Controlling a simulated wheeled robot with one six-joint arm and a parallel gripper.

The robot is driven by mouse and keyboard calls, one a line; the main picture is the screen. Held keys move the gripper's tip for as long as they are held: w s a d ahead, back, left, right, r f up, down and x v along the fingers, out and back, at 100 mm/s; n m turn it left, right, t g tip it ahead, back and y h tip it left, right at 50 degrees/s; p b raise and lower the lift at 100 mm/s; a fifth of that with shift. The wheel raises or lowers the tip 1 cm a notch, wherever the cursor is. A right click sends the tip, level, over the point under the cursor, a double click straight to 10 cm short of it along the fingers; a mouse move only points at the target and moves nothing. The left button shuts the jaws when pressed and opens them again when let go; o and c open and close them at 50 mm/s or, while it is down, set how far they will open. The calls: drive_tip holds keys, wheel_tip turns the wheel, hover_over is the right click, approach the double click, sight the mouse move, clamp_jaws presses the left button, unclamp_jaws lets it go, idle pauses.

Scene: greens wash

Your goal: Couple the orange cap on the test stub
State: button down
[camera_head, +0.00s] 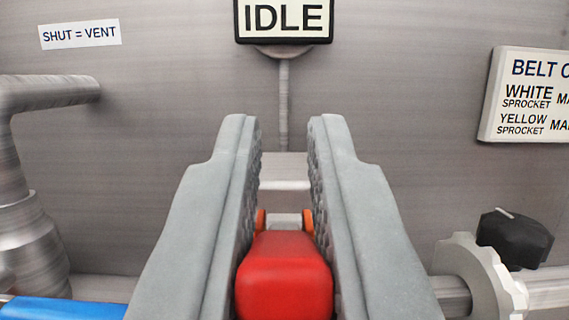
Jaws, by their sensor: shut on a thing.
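My gripper (285,135) has two grey fingers with textured inner pads, pointing away from me. It is shut on a red block (284,275) with rounded edges, which fills the gap between the fingers at the bottom of the view. Two small orange pieces (261,221) show just behind the red block, one against each pad. A pale metal part lies between them. Whether the orange pieces belong to the orange cap, or are joined to the red block, I cannot tell. I cannot make out the test stub for certain.
A metal wall stands behind, with an IDLE sign (284,18) on a post. A bent pipe (45,95) is at left, above a blue piece (62,308). A black knob (514,238) and a pale toothed wheel (478,275) are at right, below a belt sign (528,95).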

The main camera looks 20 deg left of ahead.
sight(283, 229)
idle(0.3)
drive_tip(key=c, duration=1.4)
unclamp_jaws()
wheel_tip(283, 229, up, 10)
